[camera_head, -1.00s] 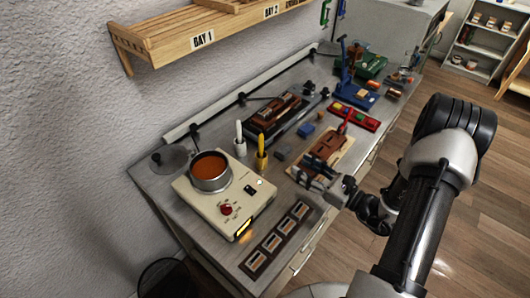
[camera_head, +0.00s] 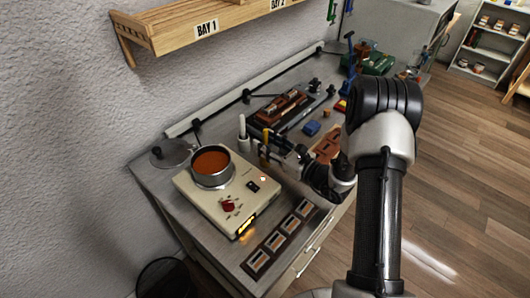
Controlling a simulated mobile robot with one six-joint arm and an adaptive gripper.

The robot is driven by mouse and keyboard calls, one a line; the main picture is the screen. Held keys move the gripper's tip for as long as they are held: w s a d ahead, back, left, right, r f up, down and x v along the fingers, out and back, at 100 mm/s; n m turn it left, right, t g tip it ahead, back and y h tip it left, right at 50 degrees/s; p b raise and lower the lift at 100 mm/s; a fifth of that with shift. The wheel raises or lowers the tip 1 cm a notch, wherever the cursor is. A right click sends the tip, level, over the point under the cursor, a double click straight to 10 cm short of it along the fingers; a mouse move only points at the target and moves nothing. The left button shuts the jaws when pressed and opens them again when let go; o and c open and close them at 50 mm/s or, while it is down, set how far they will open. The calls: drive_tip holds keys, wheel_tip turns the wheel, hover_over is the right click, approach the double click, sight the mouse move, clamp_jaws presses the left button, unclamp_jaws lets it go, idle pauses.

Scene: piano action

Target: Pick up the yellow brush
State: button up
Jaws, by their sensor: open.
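The yellow brush (camera_head: 266,136) stands upright in a holder behind the cream heater. Only its upper part shows; its lower part is hidden behind my gripper. My gripper (camera_head: 266,151) is open, with its fingers pointing left at the brush. I cannot tell whether the brush is between the fingers or just behind them. A white brush (camera_head: 242,128) stands upright just left of the yellow one.
A cream heater (camera_head: 205,203) with a pot of brown liquid (camera_head: 211,165) is close to the left of my gripper. A slotted dark tray (camera_head: 278,238) lies in front. A dark wooden assembly (camera_head: 286,105) and a blue block (camera_head: 312,128) lie behind.

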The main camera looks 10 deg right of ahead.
drive_tip(key=shift+w+a+r, duration=0.1)
drive_tip(key=shift+w+a, duration=0.15)
drive_tip(key=shift+w, duration=0.2)
drive_tip(key=shift+c, duration=0.5)
drive_tip(key=c, duration=0.8)
